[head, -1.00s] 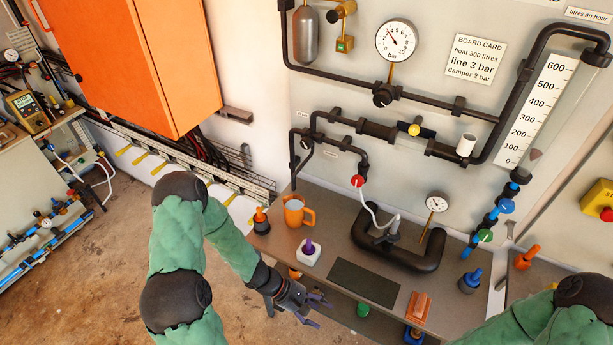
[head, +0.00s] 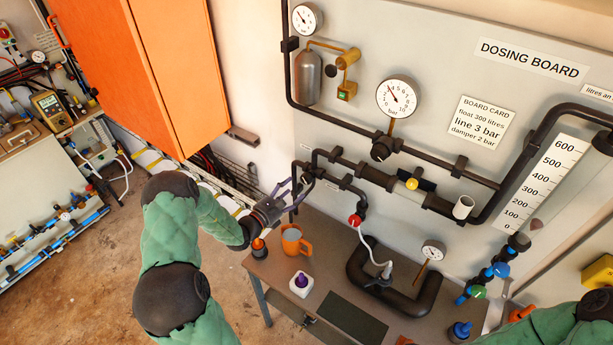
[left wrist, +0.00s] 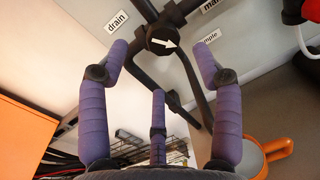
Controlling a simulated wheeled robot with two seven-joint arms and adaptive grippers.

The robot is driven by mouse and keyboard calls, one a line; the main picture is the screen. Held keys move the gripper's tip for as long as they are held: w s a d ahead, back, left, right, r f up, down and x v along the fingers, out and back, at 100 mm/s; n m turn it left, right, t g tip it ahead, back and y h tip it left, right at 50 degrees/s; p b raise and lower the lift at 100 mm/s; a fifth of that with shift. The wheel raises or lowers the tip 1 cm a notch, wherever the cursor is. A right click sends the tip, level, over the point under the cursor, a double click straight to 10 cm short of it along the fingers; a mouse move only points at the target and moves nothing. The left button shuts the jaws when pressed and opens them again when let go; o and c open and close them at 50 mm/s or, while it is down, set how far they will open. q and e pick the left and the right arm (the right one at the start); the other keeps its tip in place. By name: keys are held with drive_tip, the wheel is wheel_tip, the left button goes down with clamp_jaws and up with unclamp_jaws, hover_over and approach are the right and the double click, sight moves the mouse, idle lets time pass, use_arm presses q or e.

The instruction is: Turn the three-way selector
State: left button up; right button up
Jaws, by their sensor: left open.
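The three-way selector (left wrist: 161,40) is a round black knob with a white arrow in the left wrist view. The arrow points right, slightly down, toward the partly hidden "sample" label (left wrist: 209,38). A "drain" label (left wrist: 117,21) is at upper left. In the head view the selector (head: 306,179) is on the dark pipe at the left of the board, partly behind my fingers. My left gripper (head: 294,188) is open and empty in front of it; in the left wrist view its purple fingers (left wrist: 160,58) are spread below and either side of the knob. My right gripper is out of view.
Below are the bench (head: 262,270), an orange mug (head: 292,241), an orange-topped bottle (head: 259,249) and a white block with a purple knob (head: 301,284). An orange cabinet (head: 150,70) hangs at left.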

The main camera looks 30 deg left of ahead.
sight(304, 180)
use_arm(q)
drive_tip(key=w, duration=0.2)
drive_tip(key=w+d, duration=0.1)
drive_tip(key=w, duration=0.2)
drive_tip(key=w+p, duration=0.1)
drive_tip(key=w, duration=0.2)
drive_tip(key=shift+d+f, duration=0.1)
drive_tip(key=shift+d, duration=0.15)
drive_tip(key=c, duration=1.1)
